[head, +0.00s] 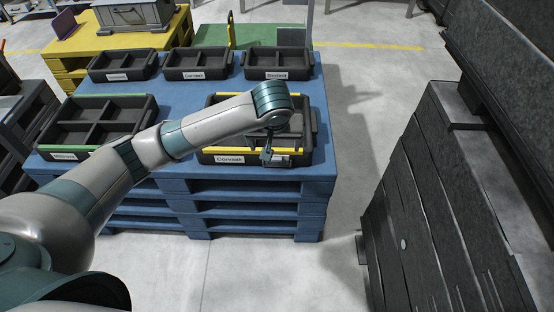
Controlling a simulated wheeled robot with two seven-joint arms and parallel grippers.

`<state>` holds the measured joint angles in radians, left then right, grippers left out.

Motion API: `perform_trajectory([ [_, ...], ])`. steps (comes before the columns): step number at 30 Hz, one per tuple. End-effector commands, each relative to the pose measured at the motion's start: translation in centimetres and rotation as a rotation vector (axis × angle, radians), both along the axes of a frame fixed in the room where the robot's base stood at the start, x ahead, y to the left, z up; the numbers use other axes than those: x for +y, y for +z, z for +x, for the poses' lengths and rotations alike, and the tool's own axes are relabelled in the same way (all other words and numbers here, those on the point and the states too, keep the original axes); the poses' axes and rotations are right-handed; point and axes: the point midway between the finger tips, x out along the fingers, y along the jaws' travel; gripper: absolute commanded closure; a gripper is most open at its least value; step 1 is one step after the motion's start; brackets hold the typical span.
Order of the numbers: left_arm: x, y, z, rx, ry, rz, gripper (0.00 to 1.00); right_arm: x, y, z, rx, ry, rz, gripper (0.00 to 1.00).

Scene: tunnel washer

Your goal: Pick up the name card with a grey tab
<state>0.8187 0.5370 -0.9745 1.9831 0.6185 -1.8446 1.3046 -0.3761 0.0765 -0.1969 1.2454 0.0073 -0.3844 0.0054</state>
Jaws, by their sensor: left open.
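My left arm reaches in from the left, and its gripper (267,157) hangs open at the front edge of the yellow-edged black tray (208,154). The gripper partly covers a small white label or card (281,160) there. I cannot tell from this view whether the gripper touches it. Another white name card (230,160) is on the same tray front, left of the gripper. I cannot make out a grey tab on any card. My right gripper is not in view.
The trays sit on a stack of blue pallets (245,210). A green-edged tray (148,112) is at left, and several labelled black trays (198,62) line the back. A dark panelled structure (420,190) stands at right. Bare floor (355,120) lies between.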

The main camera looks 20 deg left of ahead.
Motion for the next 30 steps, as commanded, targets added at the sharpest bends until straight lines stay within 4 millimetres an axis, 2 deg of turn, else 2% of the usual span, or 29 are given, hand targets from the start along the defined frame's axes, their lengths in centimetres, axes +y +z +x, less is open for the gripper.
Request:
perform_trajectory([
  [9, 0.6, -5.3, 2.1, 0.003, 0.001, 0.002, 0.16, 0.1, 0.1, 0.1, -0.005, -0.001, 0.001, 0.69],
  [15, 0.9, -8.0, 3.2, 0.000, -0.001, 0.001, 0.16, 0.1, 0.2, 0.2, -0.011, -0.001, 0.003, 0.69],
  [20, 1.0, -8.9, 3.6, -0.001, -0.001, 0.001, 0.16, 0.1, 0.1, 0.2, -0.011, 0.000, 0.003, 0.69],
  [30, 1.0, -9.0, 3.6, -0.001, -0.001, 0.000, 0.16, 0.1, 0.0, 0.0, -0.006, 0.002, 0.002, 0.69],
])
